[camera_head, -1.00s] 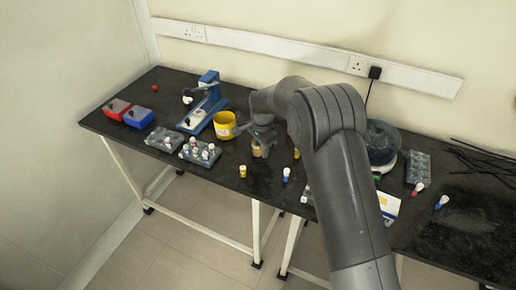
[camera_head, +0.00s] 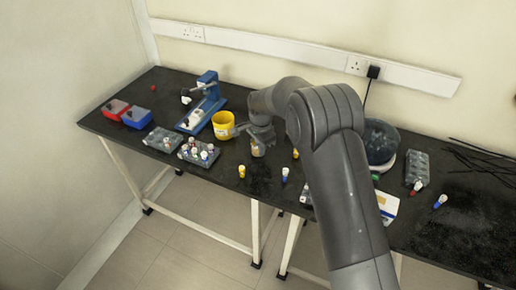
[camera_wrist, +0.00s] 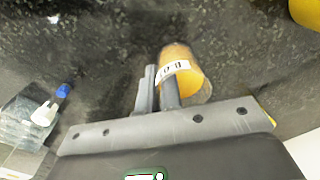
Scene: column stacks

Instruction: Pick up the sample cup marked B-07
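An amber sample cup (camera_wrist: 200,84) with a white label shows in the wrist view. The label's marking begins like "B-0"; its last character is not clear. In the head view the cup (camera_head: 257,151) is at my gripper (camera_head: 259,143), on or just above the dark bench. In the wrist view, the two fingers of my gripper (camera_wrist: 157,88) stand close together with a narrow gap. The right finger overlaps the cup's left side and the left finger is beside it. I cannot tell whether the cup's wall is between them.
A yellow tub (camera_head: 223,126) stands just left of the gripper. A small yellow-capped cup (camera_head: 241,172) and a blue-capped vial (camera_head: 285,174) are near the bench's front edge. A rack of vials (camera_head: 199,152) and a blue stand (camera_head: 208,97) are left.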

